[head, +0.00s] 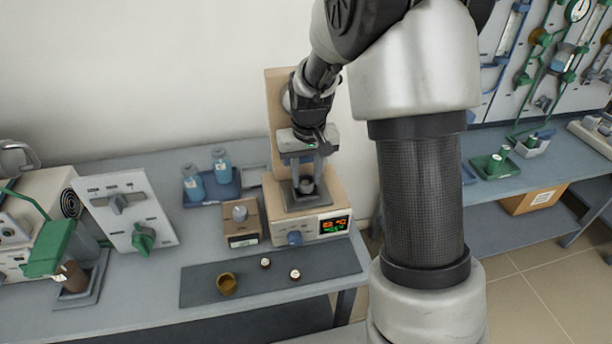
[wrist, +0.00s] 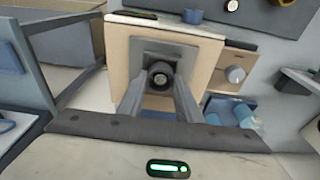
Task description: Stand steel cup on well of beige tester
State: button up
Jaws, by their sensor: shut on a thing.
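The beige tester (head: 277,112) stands on the bench, with a tall back column, a lit display and a blue knob on its front. A grey square plate, the well area (head: 288,200), lies on top of its base; it also shows in the wrist view (wrist: 150,46). My gripper (head: 305,184) points down over this plate. It is shut on the small dark steel cup (head: 306,187), which looks upright. In the wrist view the cup (wrist: 160,76) sits between the fingertips over the plate. The well is hidden beneath it, and I cannot tell whether the cup touches it.
A small beige box with a grey knob (head: 240,213) stands left of the tester. Blue bottles (head: 193,183) in a tray are behind it. A dark mat (head: 200,284) in front holds a brass cup (head: 227,283) and two small pieces. A white panel (head: 128,208) stands farther left.

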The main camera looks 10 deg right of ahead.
jog(key=shift+f+b, duration=0.4)
jog(key=shift+f, duration=0.25)
